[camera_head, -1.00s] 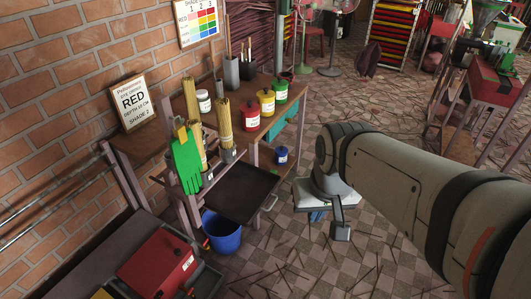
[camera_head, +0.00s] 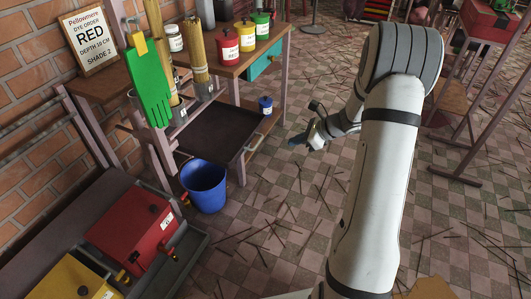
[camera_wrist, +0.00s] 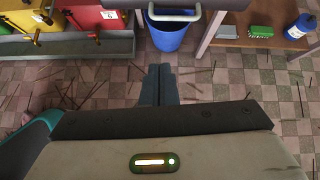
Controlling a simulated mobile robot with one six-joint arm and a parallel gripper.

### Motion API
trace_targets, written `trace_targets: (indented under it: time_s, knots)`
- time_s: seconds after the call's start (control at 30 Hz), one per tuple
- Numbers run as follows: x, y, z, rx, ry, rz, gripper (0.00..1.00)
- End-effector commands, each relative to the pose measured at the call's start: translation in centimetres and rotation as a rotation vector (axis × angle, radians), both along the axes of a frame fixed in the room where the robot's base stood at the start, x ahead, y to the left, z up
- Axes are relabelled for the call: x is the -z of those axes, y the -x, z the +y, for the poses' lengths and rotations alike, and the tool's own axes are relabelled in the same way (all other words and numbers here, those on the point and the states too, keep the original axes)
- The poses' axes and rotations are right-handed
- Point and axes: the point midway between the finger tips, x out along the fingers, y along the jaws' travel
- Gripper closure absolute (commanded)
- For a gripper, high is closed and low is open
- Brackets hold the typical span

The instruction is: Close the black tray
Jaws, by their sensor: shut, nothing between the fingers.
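The black tray (camera_head: 222,132) is a flat dark drawer under the wooden workbench in the head view. It sticks out past the bench's front, with a pale handle (camera_head: 249,150) on its near side. In the wrist view the curved handle (camera_wrist: 175,15) shows at the top edge; most of the tray is out of frame there. My gripper (camera_head: 296,141) is right of the tray in the head view, apart from the handle, pointing left. In the wrist view its dark fingers (camera_wrist: 158,84) are together and empty, with floor beyond them.
A blue bucket (camera_head: 204,187) stands on the floor just below the tray. A red box (camera_head: 130,226) and a yellow box (camera_head: 78,281) sit at the lower left. A green glove (camera_head: 149,80) hangs beside the bench. Tiled floor with scattered sticks is open before the bench.

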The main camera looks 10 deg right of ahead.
Motion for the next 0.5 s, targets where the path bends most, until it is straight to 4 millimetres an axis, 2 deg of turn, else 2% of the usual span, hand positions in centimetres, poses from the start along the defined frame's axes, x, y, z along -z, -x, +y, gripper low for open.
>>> trace_targets:
  time_s: [0.03,0.2,0.37,0.5]
  knots:
    - [1.5,-0.4,-0.6,0.036,-0.022,0.013,1.00]
    - [2.8,-1.3,-0.8,0.082,-0.052,0.027,1.00]
    - [4.4,-2.3,0.8,0.079,-0.051,0.028,1.00]
    - [6.4,-3.7,2.7,0.077,-0.050,0.029,1.00]
